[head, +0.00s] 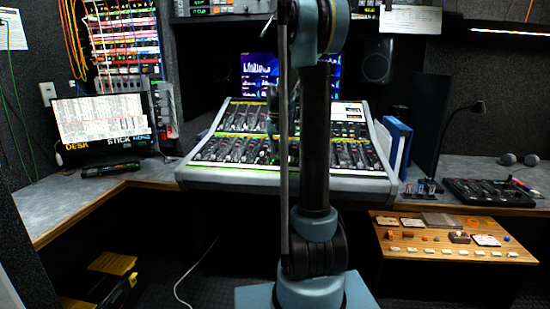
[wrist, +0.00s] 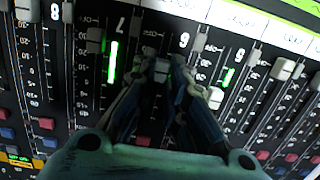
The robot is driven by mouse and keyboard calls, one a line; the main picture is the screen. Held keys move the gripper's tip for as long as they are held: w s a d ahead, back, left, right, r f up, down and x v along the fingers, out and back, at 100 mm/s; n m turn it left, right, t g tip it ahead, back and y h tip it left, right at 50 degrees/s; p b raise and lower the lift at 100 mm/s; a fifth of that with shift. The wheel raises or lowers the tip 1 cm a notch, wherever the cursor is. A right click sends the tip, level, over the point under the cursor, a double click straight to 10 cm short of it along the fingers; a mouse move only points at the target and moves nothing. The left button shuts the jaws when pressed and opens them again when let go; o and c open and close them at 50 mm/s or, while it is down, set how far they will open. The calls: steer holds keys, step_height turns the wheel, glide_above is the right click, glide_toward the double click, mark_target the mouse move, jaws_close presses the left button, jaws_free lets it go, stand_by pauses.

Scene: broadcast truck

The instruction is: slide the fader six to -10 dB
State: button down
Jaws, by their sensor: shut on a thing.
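The mixing console (head: 290,178) stands straight ahead in the head view, with rows of faders on its sloped face. In the wrist view, the strips are marked 8, 7, 6 and 5 from left to right. Fader six's grey cap (wrist: 161,72) sits beside the 6, in the upper part of its slot. My gripper (wrist: 164,70) is shut on this cap, one fingertip on each side. The fingers hide much of the slot below it. The dB marks are too small and blurred to read the setting. In the head view my arm hides most of the gripper.
In the wrist view, a neighbouring fader cap (wrist: 215,97) sits close to my right finger, and another cap (wrist: 95,37) lies to the left. Blue binders (head: 396,143) stand right of the console. A monitor (head: 102,120) stands on the left desk.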

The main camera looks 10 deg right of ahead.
steer(key=shift+w+d+r, duration=0.1)
steer(key=shift+w+d, duration=0.05)
steer(key=shift+w, duration=0.35)
steer(key=shift+w+d+r, duration=0.1)
steer(key=shift+w+d, duration=0.05)
steer(key=shift+w, duration=0.3)
steer(key=c, duration=1.9)
jaws_free()
step_height(320, 180, up, 12)
steer(key=shift+f, duration=0.1)
steer(key=shift+s, duration=0.1)
